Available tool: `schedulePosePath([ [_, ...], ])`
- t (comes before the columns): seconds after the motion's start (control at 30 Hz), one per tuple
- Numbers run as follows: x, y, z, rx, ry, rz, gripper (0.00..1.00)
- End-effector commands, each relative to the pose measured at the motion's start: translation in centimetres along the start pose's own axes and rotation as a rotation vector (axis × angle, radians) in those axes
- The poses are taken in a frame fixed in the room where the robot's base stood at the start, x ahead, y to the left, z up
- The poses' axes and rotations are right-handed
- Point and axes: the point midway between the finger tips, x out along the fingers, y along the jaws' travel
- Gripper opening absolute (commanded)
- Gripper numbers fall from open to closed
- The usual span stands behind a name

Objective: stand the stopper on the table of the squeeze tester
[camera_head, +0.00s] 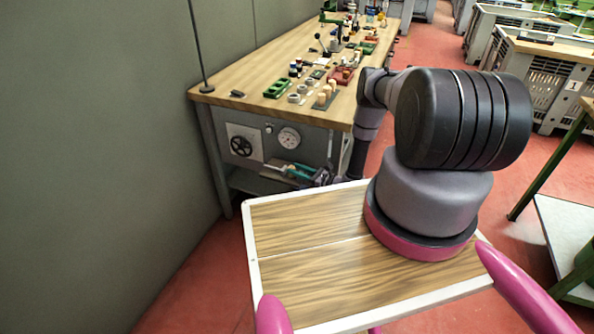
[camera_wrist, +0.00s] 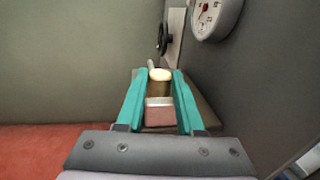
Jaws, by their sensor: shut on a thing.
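The stopper's cream end faces the camera. In the head view my gripper (camera_head: 297,171) is low at the bench front, by the squeeze tester (camera_head: 262,146) with its handwheel (camera_head: 241,146) and round dial (camera_head: 289,138). The handwheel (camera_wrist: 163,38) and dial (camera_wrist: 214,15) also show above the stopper in the wrist view. A flat brownish plate (camera_wrist: 205,112), perhaps the tester's table, shows behind the fingers. I cannot tell whether the stopper touches it.
The wooden bench top (camera_head: 235,85) carries green trays (camera_head: 278,88), a red tray (camera_head: 341,76) and several stoppers (camera_head: 322,99). A grey wall (camera_head: 90,150) stands close on the left. Red floor (camera_head: 190,290) lies below. Crates stand at the right.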

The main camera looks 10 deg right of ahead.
Motion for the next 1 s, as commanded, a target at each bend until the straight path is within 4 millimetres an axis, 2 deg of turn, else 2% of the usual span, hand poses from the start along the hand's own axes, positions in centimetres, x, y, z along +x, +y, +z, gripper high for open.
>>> schedulePosePath([
  [0.27, 0.0, 0.0, -0.2, 0.000, 0.000, -0.001, 0.00],
  [0.3, 0.0, 0.0, -0.3, 0.000, -0.001, -0.001, 0.40],
  [0.37, 0.0, 0.0, -0.2, 0.000, -0.001, 0.000, 0.63],
  [0.4, 0.0, 0.0, -0.2, 0.000, -0.001, 0.000, 0.66],
  [0.77, -0.1, 0.0, 0.1, 0.000, 0.000, 0.000, 0.66],
  [0.87, -1.4, -0.1, 0.0, 0.001, 0.002, -0.003, 0.66],
  [1.0, -4.3, -0.2, 0.0, 0.002, 0.001, -0.006, 0.66],
])
